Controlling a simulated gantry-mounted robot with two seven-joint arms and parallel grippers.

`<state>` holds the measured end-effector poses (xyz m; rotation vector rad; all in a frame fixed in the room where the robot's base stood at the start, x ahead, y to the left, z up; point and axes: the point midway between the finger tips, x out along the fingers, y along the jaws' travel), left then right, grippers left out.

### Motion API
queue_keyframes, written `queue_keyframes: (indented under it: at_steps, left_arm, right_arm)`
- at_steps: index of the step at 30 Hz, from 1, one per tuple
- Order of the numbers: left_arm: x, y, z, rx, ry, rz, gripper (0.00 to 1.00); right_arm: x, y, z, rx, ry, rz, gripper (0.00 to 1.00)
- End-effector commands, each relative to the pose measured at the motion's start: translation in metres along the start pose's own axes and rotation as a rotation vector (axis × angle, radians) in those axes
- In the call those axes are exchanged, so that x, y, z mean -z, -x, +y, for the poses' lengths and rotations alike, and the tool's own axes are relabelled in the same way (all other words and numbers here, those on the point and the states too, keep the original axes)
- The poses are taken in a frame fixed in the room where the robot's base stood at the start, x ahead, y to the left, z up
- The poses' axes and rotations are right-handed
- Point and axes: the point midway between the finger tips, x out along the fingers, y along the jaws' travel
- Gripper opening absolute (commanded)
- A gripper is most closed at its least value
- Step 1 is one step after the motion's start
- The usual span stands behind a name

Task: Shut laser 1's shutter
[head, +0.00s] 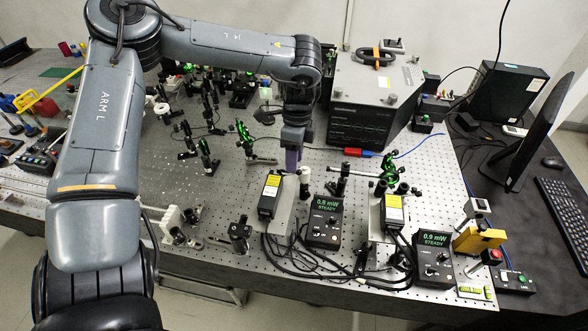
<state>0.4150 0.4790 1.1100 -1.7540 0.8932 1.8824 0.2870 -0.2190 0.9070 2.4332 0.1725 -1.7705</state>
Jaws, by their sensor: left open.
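Two black laser boxes with yellow labels stand on the bench: one left of centre (268,197) and one to the right (392,212). I cannot read which is laser 1. Just behind the left box stands a small pale knob-like part (304,176); I cannot tell if it is a shutter. My left gripper (292,168) points down just behind the left box, close beside that pale part. It is open, and whether it touches anything is unclear. Two black display units, left (325,220) and right (433,256), each read 0.9 mW STEADY. My right gripper is out of view.
Optics mounts with green glints (243,132) crowd the bench behind and left. A large dark instrument (372,100) stands at the back. Cables (290,262) lie along the front. A yellow block (478,240) and a red-button box (492,256) stand at the right corner.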

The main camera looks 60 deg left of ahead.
Motion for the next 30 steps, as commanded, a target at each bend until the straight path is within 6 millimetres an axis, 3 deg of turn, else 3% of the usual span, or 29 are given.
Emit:
queue_keyframes:
  at_steps: [3, 9, 20, 29, 30]
  left_arm:
    - [0.0, -0.018, 0.001, -0.003, 0.0, -0.001, 0.41]
    - [0.0, -0.034, 0.0, -0.001, 0.0, 0.0, 0.41]
    - [0.0, -0.039, 0.0, 0.0, 0.0, 0.001, 0.41]
    - [0.0, -0.038, 0.0, 0.0, 0.0, 0.0, 0.0]
    - [0.0, -0.038, 0.0, 0.0, 0.0, 0.0, 0.0]
  right_arm:
    - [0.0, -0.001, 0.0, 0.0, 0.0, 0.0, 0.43]
    - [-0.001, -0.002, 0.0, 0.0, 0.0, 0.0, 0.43]
    - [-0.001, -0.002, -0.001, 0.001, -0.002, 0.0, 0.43]
    - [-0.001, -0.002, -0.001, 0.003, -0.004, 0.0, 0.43]
    - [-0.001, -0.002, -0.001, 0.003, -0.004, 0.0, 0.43]
